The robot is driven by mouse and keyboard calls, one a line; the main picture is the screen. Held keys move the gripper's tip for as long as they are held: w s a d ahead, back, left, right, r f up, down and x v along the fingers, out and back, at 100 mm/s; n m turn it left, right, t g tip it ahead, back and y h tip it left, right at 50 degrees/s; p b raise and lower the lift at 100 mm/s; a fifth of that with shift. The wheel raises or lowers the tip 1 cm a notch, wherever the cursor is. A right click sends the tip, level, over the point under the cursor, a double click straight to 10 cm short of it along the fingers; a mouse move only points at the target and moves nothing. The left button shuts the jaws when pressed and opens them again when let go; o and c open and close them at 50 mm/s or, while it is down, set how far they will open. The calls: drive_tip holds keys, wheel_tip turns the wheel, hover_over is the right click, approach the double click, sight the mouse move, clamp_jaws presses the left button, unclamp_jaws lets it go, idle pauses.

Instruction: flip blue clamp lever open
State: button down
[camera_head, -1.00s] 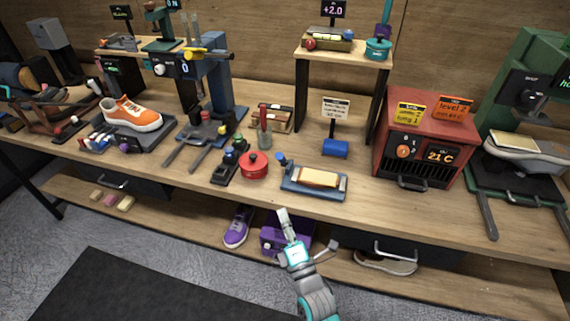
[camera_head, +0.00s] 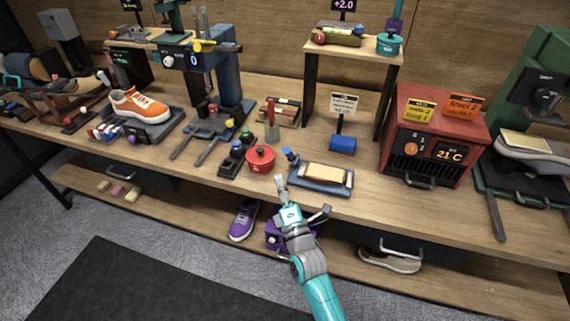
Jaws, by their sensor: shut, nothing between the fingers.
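A blue clamp-like tray (camera_head: 319,191) lies near the front edge of the bench, with a tan block (camera_head: 323,175) on it. A small blue knob-ended lever (camera_head: 289,154) stands up at its left back corner; I take it to be the blue clamp lever, though it is too small to tell its exact position. My gripper (camera_head: 281,182) is shut and empty, just left of the tray and in front of the lever. It looks apart from the lever, but I cannot tell whether it touches the tray.
A red lidded pot (camera_head: 260,160) stands close to the left of my gripper. A block with coloured knobs (camera_head: 236,158) is farther left. A blue box (camera_head: 342,145) with a sign is behind the tray. A red oven (camera_head: 433,137) stands to the right.

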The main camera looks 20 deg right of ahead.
sight(285, 152)
drive_tip(key=shift+x, duration=1)
drive_tip(key=shift+w+d+r, duration=0.4)
drive_tip(key=shift+w+d, duration=0.2)
drive_tip(key=shift+d, duration=0.1)
drive_tip(key=shift+w+d+r, duration=0.35)
drive_tip(key=shift+w+d, duration=0.25)
drive_tip(key=shift+d, duration=0.05)
drive_tip(key=shift+d+r, duration=0.1)
drive_tip(key=shift+w+d+r+m+g+h, duration=0.2)
drive_tip(key=shift+w+r+m+g, duration=0.15)
drive_tip(key=shift+r+m, duration=0.1)
drive_tip(key=shift+w+d+r+m+g+h, duration=0.15)
drive_tip(key=shift+w+r+m+g+h, duration=0.05)
drive_tip(key=shift+r+m+g, duration=0.2)
drive_tip(key=w+d+r+m+g, duration=0.1)
drive_tip(key=g, duration=0.1)
drive_tip(key=w+d+r+m+g, duration=0.1)
drive_tip(key=w, duration=0.1)
drive_tip(key=w+d+r+m+g, duration=0.1)
drive_tip(key=w+d+g, duration=0.1)
drive_tip(key=shift+w+r+m+g, duration=0.25)
drive_tip(key=shift+m+g, duration=0.1)
drive_tip(key=shift+w+d+m+g+y, duration=0.2)
drive_tip(key=shift+w+d+g, duration=0.3)
drive_tip(key=shift+w, duration=0.25)
drive_tip(key=shift+w+d+m+g+y, duration=0.2)
drive_tip(key=shift+w+d+g, duration=0.25)
drive_tip(key=shift+w, duration=0.25)
drive_tip(key=shift+d, duration=0.15)
